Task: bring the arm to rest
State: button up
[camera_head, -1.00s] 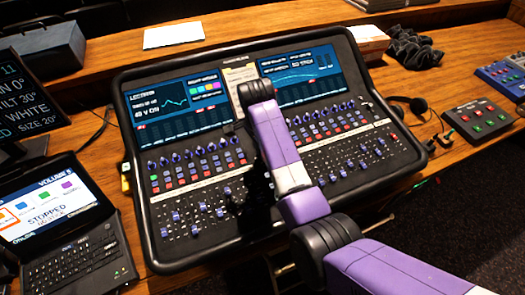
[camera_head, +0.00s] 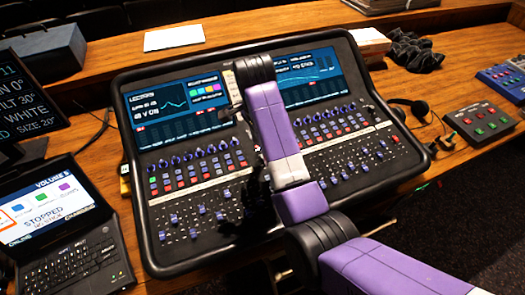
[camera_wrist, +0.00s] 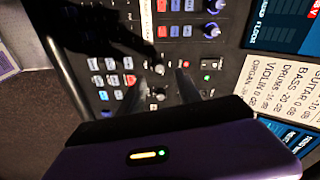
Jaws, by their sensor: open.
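My arm, with purple and white links and black joints, reaches from the lower right over the black mixing desk (camera_head: 190,190). Its topmost black joint is in front of the desk's screens. My gripper is mostly hidden by the arm in the head view. In the wrist view, my gripper (camera_wrist: 160,83) shows two dark fingers apart, with nothing seen between them. The desk's knobs and buttons (camera_wrist: 112,80) are beyond the fingers. A dark shadow lies on the panel. I cannot tell the exact gap to the panel.
A laptop (camera_head: 75,265) and a dark monitor (camera_head: 30,100) stand at left. A label sheet (camera_wrist: 270,95) lies on the panel. At right are headphones (camera_head: 417,106), a button box (camera_head: 480,122) and a blue device (camera_head: 505,78). A white paper (camera_head: 174,36) lies behind the desk.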

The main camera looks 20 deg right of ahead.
jog(key=shift+a+r, duration=0.1)
jog(key=shift+r, duration=0.75)
jog(key=w+r+n+t, duration=0.45)
jog(key=w+t, duration=0.25)
jog(key=w, duration=0.2)
jog(key=s+f+n+t+b, duration=0.2)
jog(key=s+n, duration=0.1)
jog(key=s, duration=1.4)
jog(key=s+f+n+t+b, duration=0.2)
jog(key=s+n, duration=0.2)
jog(key=s, duration=1.4)
jog(key=s+d+f+n+t+y+b, duration=0.1)
jog(key=s+n, duration=0.3)
jog(key=s, duration=1.3)
jog(key=shift+s+f+t+b, duration=0.2)
jog(key=shift+f+t+b, duration=0.35)
jog(key=shift+t, duration=0.35)
